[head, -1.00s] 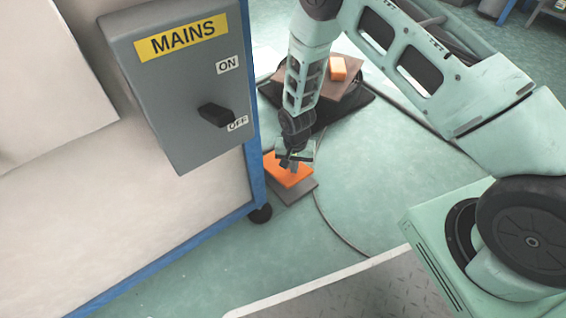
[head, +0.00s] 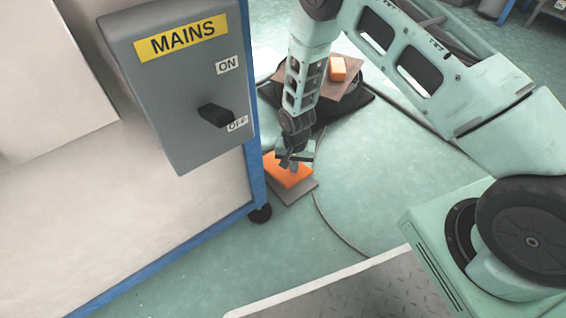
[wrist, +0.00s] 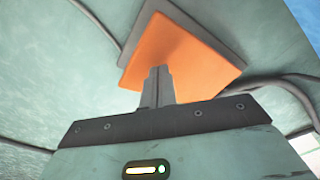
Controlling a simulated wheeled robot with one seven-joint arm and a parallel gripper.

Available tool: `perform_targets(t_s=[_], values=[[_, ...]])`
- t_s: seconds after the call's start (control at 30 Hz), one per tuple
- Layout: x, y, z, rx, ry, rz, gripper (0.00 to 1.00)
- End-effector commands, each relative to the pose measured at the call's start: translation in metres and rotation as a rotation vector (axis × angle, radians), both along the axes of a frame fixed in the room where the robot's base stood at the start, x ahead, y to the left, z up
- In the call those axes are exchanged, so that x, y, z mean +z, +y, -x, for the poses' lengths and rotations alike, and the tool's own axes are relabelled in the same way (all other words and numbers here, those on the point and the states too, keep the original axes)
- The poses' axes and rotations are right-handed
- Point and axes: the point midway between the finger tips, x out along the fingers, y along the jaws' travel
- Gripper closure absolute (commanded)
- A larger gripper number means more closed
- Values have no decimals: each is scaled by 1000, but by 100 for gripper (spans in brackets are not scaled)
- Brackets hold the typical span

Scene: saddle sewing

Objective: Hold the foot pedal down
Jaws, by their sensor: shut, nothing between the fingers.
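The foot pedal (head: 289,173) is an orange plate on a grey base (head: 297,193), on the floor beside the blue-framed cabinet. My gripper (head: 289,164) is over the pedal, pointing down, with its fingers together and nothing held. In the wrist view the closed fingertips (wrist: 158,72) overlap the near part of the orange pedal plate (wrist: 185,55), and the grey base (wrist: 148,12) shows along its edges. The fingertips look at or very close to the plate; I cannot tell whether they touch it or how far it is pressed.
A grey MAINS switch box (head: 180,80) hangs on the cabinet at left, its black knob (head: 215,115) near OFF. A blue cabinet leg with a caster (head: 260,213) stands close to the pedal. A cable (head: 335,232) crosses the floor.

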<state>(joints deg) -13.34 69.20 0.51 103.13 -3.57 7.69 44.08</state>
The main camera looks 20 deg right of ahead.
Motion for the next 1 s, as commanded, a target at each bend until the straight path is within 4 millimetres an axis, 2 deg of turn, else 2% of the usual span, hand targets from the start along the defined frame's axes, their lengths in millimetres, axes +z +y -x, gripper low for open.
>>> perform_targets(t_s=[0.53,1.0], values=[[-1,0,0,0,0,0,100],[-14,0,0,-1,0,0,100]])
